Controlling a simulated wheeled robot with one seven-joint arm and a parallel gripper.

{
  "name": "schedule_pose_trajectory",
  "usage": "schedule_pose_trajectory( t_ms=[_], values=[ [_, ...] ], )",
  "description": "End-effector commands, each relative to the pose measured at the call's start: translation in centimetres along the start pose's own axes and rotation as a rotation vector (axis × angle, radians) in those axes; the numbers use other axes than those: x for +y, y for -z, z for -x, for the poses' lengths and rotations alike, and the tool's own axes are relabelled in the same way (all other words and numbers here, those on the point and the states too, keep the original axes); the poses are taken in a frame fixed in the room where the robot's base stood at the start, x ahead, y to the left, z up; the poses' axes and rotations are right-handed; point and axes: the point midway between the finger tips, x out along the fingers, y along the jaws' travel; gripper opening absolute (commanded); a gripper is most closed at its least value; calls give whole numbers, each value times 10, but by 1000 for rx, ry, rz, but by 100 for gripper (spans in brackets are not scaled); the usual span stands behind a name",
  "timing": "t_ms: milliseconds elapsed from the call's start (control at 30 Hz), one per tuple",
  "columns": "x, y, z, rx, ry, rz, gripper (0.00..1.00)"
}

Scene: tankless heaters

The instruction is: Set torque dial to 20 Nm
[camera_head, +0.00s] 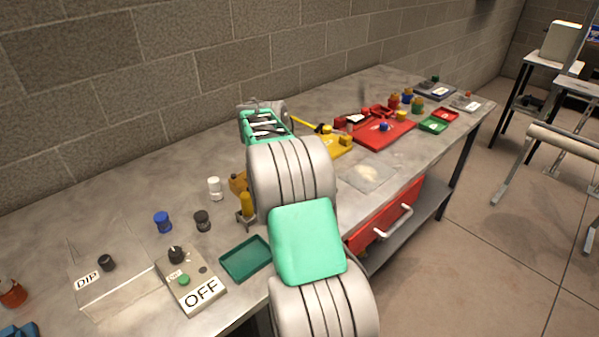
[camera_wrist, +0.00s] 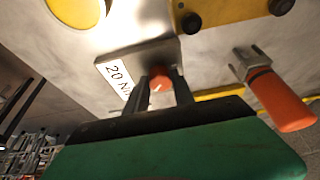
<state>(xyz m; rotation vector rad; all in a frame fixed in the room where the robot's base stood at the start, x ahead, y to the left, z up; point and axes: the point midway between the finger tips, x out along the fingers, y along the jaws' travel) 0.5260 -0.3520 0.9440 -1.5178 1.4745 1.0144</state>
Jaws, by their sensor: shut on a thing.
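The torque dial (camera_wrist: 159,75) is a small orange-red round knob with a pale mark on a grey metal box. A white label (camera_wrist: 118,79) reading "20 N", its end cut off by a finger, sits on the box beside it. My gripper (camera_wrist: 161,88) has its two dark fingers on either side of the dial, shut on it. The direction of the pale mark is hard to read. In the head view my arm hides the fingers, and I cannot pick out the dial.
In the wrist view an orange-handled tool (camera_wrist: 282,102) stands close on the right, and a yellow plate with black knobs (camera_wrist: 228,12) is beyond the box. In the head view an OFF box (camera_head: 192,284), a green tray (camera_head: 246,260) and a red board (camera_head: 379,135) share the bench.

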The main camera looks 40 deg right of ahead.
Motion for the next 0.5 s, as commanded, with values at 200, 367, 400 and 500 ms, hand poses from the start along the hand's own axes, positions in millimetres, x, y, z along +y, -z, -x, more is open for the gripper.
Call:
schedule_pose_trajectory(
  t_ms=[200, 367, 400, 500],
  values=[
    [0, 1, 1, 1, -5, -17, 0],
    [0, 1, 1, 1, -5, -17, 0],
    [0, 1, 1, 1, -5, -17, 0],
    [0, 1, 1, 1, -5, -17, 31]
  ],
)
